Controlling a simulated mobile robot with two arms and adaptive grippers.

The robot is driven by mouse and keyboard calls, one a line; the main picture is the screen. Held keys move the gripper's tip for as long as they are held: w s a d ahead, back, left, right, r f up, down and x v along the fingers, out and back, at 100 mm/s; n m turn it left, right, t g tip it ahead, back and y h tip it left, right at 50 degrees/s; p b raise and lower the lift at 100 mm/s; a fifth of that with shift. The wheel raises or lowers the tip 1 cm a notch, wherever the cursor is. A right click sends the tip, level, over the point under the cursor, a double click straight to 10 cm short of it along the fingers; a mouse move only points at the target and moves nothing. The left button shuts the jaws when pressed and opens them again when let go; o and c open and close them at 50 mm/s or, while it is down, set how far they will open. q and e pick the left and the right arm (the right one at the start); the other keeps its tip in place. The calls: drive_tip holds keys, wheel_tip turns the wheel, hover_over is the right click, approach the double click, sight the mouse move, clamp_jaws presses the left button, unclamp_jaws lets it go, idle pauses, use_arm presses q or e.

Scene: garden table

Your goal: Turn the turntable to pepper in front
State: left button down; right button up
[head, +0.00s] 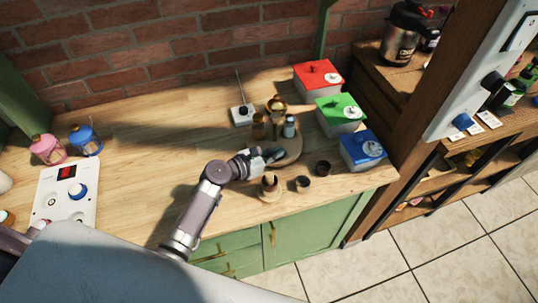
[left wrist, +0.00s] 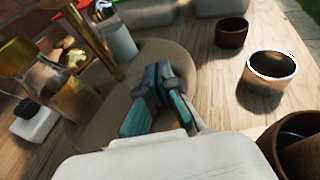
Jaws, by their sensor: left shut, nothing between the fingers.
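A round wooden turntable (head: 292,153) stands on the counter in the middle of the head view. It carries a brass post and knob (head: 276,103), an amber glass shaker (head: 258,128) and a clear shaker with a metal top (head: 289,127). The turntable (left wrist: 180,65) fills the middle of the left wrist view. I cannot tell which shaker holds pepper. My left gripper (head: 274,154) is at the turntable's near left edge, shut and empty. In the left wrist view its teal fingers (left wrist: 158,80) are together over the disc. Whether they touch it is unclear. My right gripper is not in view.
Small dark cups (head: 303,184) (head: 323,168) and a wooden pot (head: 269,187) stand in front of the turntable. Red (head: 318,76), green (head: 341,111) and blue (head: 362,148) lidded boxes line its right. A white block with a rod (head: 242,115) is behind left. The counter's left middle is clear.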

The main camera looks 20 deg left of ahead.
use_arm(q)
drive_tip(key=shift+d, duration=0.1)
drive_tip(key=shift+w+d+r+n+t+p, duration=0.3)
drive_tip(key=shift+w+p, duration=0.05)
drive_tip(key=shift+p, duration=0.5)
drive_tip(key=shift+w+d+y+p, duration=0.2)
drive_tip(key=shift+y+p, duration=0.1)
drive_tip(key=shift+p, duration=0.05)
drive_tip(key=shift+d+f, duration=0.1)
drive_tip(key=shift+f, duration=0.2)
